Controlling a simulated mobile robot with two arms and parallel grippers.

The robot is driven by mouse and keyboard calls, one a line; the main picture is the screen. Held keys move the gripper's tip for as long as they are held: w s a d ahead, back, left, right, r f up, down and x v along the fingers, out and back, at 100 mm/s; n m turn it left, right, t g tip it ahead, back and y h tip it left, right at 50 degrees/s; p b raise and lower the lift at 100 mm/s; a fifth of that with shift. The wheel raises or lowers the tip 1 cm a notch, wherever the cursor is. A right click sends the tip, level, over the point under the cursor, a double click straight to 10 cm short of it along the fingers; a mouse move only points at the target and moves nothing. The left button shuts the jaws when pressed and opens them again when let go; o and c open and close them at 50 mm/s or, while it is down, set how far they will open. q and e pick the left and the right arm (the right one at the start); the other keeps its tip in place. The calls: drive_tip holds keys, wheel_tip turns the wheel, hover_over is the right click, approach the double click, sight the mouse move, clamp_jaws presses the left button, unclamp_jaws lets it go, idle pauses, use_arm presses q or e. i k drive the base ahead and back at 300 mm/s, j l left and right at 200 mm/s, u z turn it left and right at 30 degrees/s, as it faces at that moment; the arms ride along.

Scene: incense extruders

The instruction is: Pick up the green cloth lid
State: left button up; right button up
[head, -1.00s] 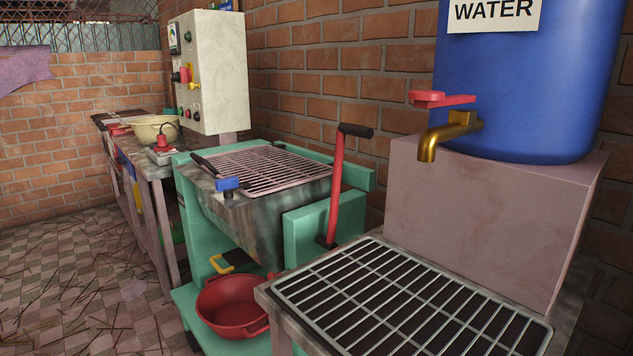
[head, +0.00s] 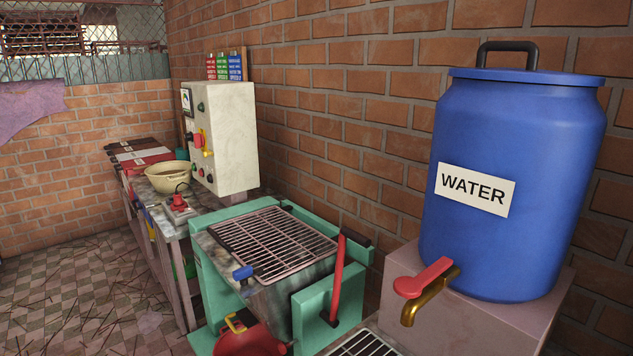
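I see nothing that I can clearly make out as a green cloth lid. A small green thing (head: 190,267) shows under the back bench, partly hidden, and I cannot tell what it is. The green-framed machine (head: 325,290) with a metal grate (head: 272,243) on top stands in the middle. A blue barrel (head: 515,180) labelled WATER, with a blue lid and dark handle, stands at the right. Neither of my grippers is in view.
A red basin (head: 248,342) sits low at the machine. A back bench holds a beige bowl (head: 168,177). A control box (head: 225,135) is by the brick wall. A brass tap (head: 425,300) juts from the barrel. The tiled floor (head: 90,300) at left is open, with scattered sticks.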

sight(189, 265)
drive_tip(key=i+j+u, duration=0.95)
drive_tip(key=i, duration=0.2)
drive_tip(key=i+j+u, duration=0.3)
drive_tip(key=i, duration=0.25)
drive_tip(key=i+u, duration=0.35)
drive_tip(key=i, duration=0.25)
drive_tip(key=i+z, duration=0.1)
drive_tip(key=i, duration=0.6)
drive_tip(key=i+j+z, duration=0.1)
drive_tip(key=i, duration=0.55)
drive_tip(key=i+j+z, duration=0.1)
drive_tip(key=i, duration=0.6)
drive_tip(key=j, duration=0.1)
